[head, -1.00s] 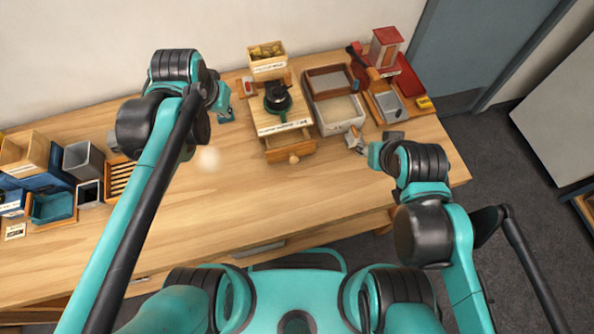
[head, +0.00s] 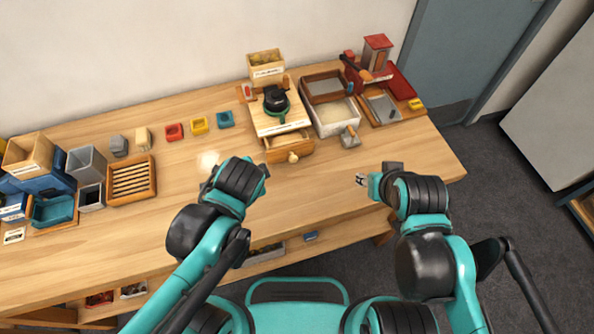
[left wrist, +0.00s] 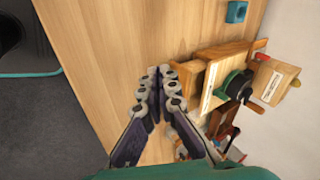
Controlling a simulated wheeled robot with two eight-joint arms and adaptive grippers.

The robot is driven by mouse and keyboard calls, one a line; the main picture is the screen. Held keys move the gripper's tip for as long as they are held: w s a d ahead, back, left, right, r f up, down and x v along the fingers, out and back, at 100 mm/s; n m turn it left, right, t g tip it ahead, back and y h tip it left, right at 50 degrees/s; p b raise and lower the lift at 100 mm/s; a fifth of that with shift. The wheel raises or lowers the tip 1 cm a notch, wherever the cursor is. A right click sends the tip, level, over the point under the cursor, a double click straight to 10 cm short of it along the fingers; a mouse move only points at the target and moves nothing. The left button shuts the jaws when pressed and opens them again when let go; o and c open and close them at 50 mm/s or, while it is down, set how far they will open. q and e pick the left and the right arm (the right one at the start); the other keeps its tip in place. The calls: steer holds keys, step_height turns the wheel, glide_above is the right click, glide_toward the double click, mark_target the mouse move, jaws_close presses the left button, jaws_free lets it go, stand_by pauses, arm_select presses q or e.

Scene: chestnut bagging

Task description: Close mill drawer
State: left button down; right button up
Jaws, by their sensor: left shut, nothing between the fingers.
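The wooden mill (head: 272,122) stands at the back of the table, with a black and green grinder on top. Its drawer (head: 289,147) is pulled out toward me, with a round knob (head: 293,157) on its front. The mill also shows in the left wrist view (left wrist: 212,84), with the drawer (left wrist: 196,72) sticking out to the left. My left gripper (left wrist: 158,74) is shut and empty, in front and left of the drawer; its fingers are mostly hidden in the head view. My right gripper (head: 362,180) is above the table, right of the drawer; its opening is too small to judge.
A metal scoop (head: 350,138) lies right of the drawer. A pale tray (head: 336,121) stands beside the mill. Red, yellow and blue small blocks (head: 199,125) and a slatted wooden tray (head: 131,180) are to the left. The table in front of the drawer is bare.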

mark_target(290, 144)
arm_select(q)
steer(key=s+d+f+m+t+y, duration=0.2)
steer(key=d+m+t, duration=0.1)
steer(key=d+m, duration=1.4)
steer(key=w+a+f+m+b, duration=0.1)
steer(key=w+f, duration=0.1)
steer(key=w+a+f+m+b, duration=0.1)
steer(key=w+a+f, duration=0.1)
steer(key=w+f, duration=0.1)
steer(key=w+a+f+m+b, duration=0.1)
steer(key=w+a+f+b, duration=0.1)
steer(key=shift+w+f, duration=0.2)
steer(key=shift+w, duration=0.1)
steer(key=shift+w+a+r, duration=0.1)
steer(key=shift+w+a, duration=0.05)
steer(key=shift+w, duration=0.45)
steer(key=shift+w+a, duration=0.15)
steer(key=shift+w, duration=0.4)
steer(key=shift+w+a, duration=0.2)
steer(key=shift+w, duration=0.45)
arm_select(e)
steer(key=shift+s+f, duration=0.25)
steer(key=shift+f, duration=0.85)
steer(key=shift+s+f, duration=0.2)
steer(key=shift+f, duration=0.9)
